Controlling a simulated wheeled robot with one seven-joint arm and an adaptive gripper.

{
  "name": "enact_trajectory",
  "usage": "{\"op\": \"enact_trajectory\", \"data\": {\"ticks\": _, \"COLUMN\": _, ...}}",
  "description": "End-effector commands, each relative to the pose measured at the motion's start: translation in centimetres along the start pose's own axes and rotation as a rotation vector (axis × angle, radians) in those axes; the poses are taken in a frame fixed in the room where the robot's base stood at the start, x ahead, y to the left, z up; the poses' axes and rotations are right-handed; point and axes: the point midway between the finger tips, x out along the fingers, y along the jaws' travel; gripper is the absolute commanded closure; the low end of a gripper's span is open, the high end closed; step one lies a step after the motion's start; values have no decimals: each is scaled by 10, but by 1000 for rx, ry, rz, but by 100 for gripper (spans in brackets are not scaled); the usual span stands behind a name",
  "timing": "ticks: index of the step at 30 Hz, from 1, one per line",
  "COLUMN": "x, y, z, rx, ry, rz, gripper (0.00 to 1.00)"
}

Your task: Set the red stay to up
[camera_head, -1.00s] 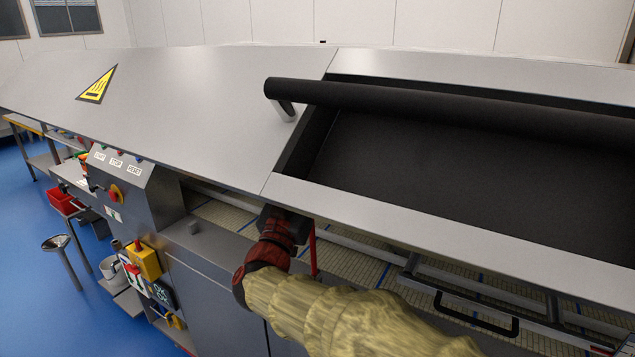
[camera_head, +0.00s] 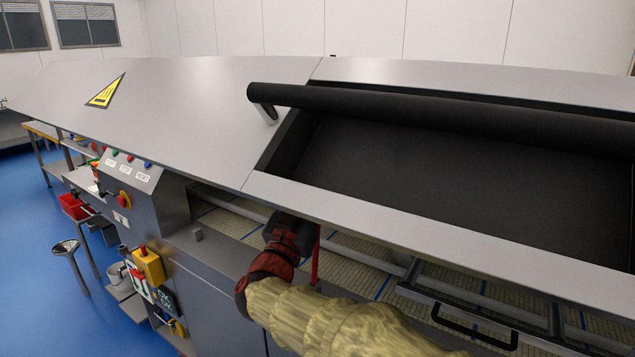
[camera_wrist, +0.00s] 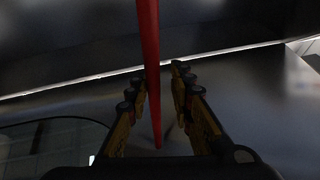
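The red stay (camera_head: 316,258) is a thin red rod under the front edge of the raised metal hood (camera_head: 345,208). In the wrist view the red stay (camera_wrist: 149,45) runs from the top edge down between my fingers, its lower end showing between them. My gripper (camera_head: 290,232) is beside the rod in the head view, partly hidden by my wrist. In the wrist view my gripper (camera_wrist: 156,84) has its two fingers apart, with gaps beside the rod. I cannot tell whether either finger touches it. The rod's upper end is out of view.
A slatted conveyor (camera_head: 345,262) runs under the hood. A black handle (camera_head: 470,325) sits to the right of my arm. A control box (camera_head: 135,180) with buttons stands at the left. A black roller (camera_head: 430,112) lies across the hood's opening.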

Motion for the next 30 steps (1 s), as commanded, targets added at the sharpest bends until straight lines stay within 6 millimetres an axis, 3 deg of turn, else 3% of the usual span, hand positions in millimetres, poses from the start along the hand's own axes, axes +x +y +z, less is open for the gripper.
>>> {"op": "enact_trajectory", "data": {"ticks": 14, "x": -5, "y": 0, "z": -1, "rx": 1, "ry": 1, "rz": -1, "gripper": 70}}
{"op": "enact_trajectory", "data": {"ticks": 17, "x": -17, "y": -1, "z": -1, "rx": 1, "ry": 1, "rz": -2, "gripper": 70}}
{"op": "enact_trajectory", "data": {"ticks": 30, "x": -100, "y": -1, "z": -1, "rx": 2, "ry": 0, "rz": -3, "gripper": 70}}
